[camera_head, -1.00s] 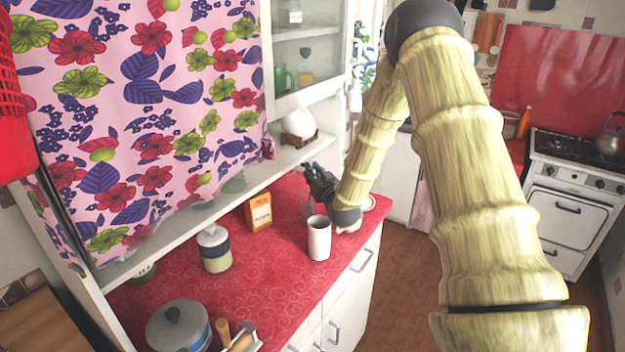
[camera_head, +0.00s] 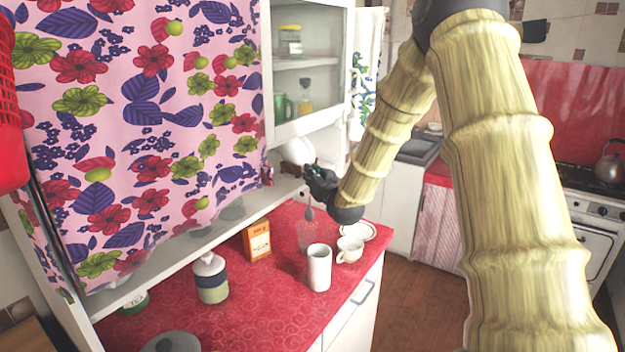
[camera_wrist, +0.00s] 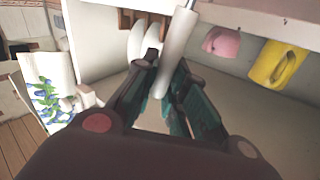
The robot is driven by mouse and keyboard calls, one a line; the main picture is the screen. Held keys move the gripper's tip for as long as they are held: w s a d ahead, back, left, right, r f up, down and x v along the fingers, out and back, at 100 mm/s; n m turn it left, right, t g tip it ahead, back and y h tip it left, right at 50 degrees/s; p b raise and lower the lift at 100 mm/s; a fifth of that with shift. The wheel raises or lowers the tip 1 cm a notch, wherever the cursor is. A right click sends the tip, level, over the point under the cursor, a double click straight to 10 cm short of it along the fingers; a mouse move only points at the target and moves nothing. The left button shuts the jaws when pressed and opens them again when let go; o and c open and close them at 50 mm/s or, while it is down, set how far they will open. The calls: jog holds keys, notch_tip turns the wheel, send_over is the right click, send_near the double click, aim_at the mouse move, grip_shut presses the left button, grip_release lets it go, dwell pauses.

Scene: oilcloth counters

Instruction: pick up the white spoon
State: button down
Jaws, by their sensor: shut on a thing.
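My gripper (camera_head: 318,182) is shut on the white spoon and holds it above the red counter (camera_head: 283,292). In the head view the spoon (camera_head: 309,213) hangs down below the fingers, its lower end looking grey in the shade. It hangs just over or in front of a clear glass (camera_head: 306,236); I cannot tell whether its tip is clear of the rim. In the wrist view a pale spoon part (camera_wrist: 178,45) sticks out between the fingertips of my gripper (camera_wrist: 168,75). The fingers hide part of the spoon.
A white cylindrical cup (camera_head: 319,268), a teacup (camera_head: 349,250) and a saucer (camera_head: 369,232) stand near the glass. The shelf unit (camera_head: 310,75) rises close behind my gripper.

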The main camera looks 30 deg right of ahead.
jog(key=shift+r+p, duration=1.45)
jog(key=shift+r, duration=0.1)
